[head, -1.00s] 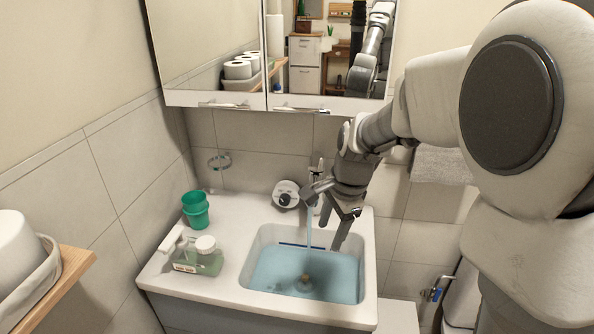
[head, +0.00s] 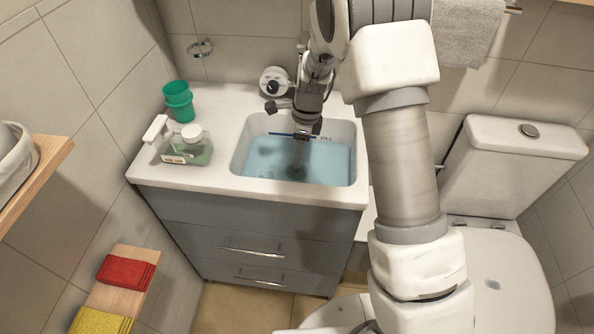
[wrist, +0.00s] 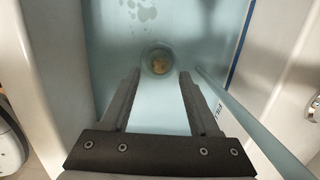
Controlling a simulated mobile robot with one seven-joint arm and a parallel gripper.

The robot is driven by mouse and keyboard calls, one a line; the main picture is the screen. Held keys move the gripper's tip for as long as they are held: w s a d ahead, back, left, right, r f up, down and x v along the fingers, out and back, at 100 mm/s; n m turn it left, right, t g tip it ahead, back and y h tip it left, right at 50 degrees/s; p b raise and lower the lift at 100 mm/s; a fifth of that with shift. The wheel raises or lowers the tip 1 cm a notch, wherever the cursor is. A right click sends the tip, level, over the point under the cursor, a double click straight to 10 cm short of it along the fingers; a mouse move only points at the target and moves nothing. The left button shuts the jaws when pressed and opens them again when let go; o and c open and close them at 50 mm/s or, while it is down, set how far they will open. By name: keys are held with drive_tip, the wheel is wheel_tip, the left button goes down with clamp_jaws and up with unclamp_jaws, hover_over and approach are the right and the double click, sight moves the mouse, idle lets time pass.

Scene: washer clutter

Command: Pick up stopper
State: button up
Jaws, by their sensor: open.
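The stopper (wrist: 158,65) is a small brownish round thing in the drain at the bottom of the water-filled sink basin (head: 243,143). In the wrist view it lies just beyond and between my two fingertips. My gripper (wrist: 160,76) is open, pointing down into the basin, with nothing between its fingers. In the head view my gripper (head: 298,160) reaches down over the drain, and the stopper cannot be made out clearly behind it and the water. I cannot tell how far the fingertips are above the stopper.
A water stream (wrist: 235,115) runs beside the right finger. The basin walls surround my gripper, with a blue fill line (head: 293,134). A soap bottle (head: 188,150) and green cup (head: 179,101) stand on the counter's left. A toilet (head: 508,165) is at right.

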drive_tip(key=f, duration=0.3)
drive_tip(key=f+b, duration=0.1)
drive_tip(key=f, duration=0.1)
drive_tip(key=shift+a+f, duration=0.1)
drive_tip(key=shift+a, duration=0.25)
clamp_jaws()
